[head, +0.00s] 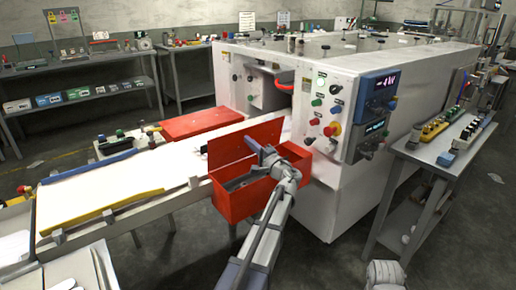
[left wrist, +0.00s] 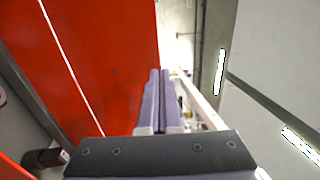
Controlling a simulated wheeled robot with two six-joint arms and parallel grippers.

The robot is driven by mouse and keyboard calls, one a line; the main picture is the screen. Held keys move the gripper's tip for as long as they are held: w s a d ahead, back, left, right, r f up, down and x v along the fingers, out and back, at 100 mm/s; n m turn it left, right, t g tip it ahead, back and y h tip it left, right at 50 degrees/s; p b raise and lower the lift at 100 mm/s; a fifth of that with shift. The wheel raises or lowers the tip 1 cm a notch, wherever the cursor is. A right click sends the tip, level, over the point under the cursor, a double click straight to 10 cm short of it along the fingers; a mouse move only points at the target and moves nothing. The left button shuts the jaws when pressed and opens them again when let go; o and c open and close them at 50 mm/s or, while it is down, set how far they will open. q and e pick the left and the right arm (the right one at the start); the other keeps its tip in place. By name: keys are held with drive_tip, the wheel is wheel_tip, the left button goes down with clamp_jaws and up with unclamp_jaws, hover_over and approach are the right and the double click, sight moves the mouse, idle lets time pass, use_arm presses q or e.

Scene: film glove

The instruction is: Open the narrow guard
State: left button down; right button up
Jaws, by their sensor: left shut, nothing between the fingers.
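A red box-like guard (head: 235,203) sits at the near side of the white machine, beside the conveyor. Its red lid panel (head: 230,152) stands tilted up along the far side, and the grey inside shows. My left gripper (head: 258,148) is shut and empty, in front of the raised panel's right part and above the box. Whether it touches the panel is unclear. In the left wrist view the closed fingers (left wrist: 159,75) point ahead, with a large red panel (left wrist: 100,50) on their left.
The machine's button panel (head: 325,105) is just right of the box. A side table (head: 445,150) with parts stands at right. Open floor lies below the conveyor.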

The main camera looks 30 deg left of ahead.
sight(237, 139)
use_arm(q)
drive_tip(key=shift+p+x, duration=0.3)
drive_tip(key=shift+x, duration=2.1)
drive_tip(key=a+h+p, duration=0.1)
drive_tip(key=p, duration=0.1)
drive_tip(key=w+a+r+g+h+p, duration=0.1)
drive_tip(key=a+p, duration=0.1)
drive_tip(key=p, duration=0.1)
drive_tip(key=shift+w+r+p, duration=0.15)
drive_tip(key=shift+r+p, duration=0.1)
drive_tip(key=shift+p, duration=0.05)
drive_tip(key=shift+w+a, duration=0.2)
drive_tip(key=shift+a, duration=0.25)
drive_tip(key=shift+w+a+f, duration=0.1)
drive_tip(key=shift+a+f, duration=0.1)
drive_tip(key=shift+a, duration=0.15)
drive_tip(key=shift+d, duration=0.1)
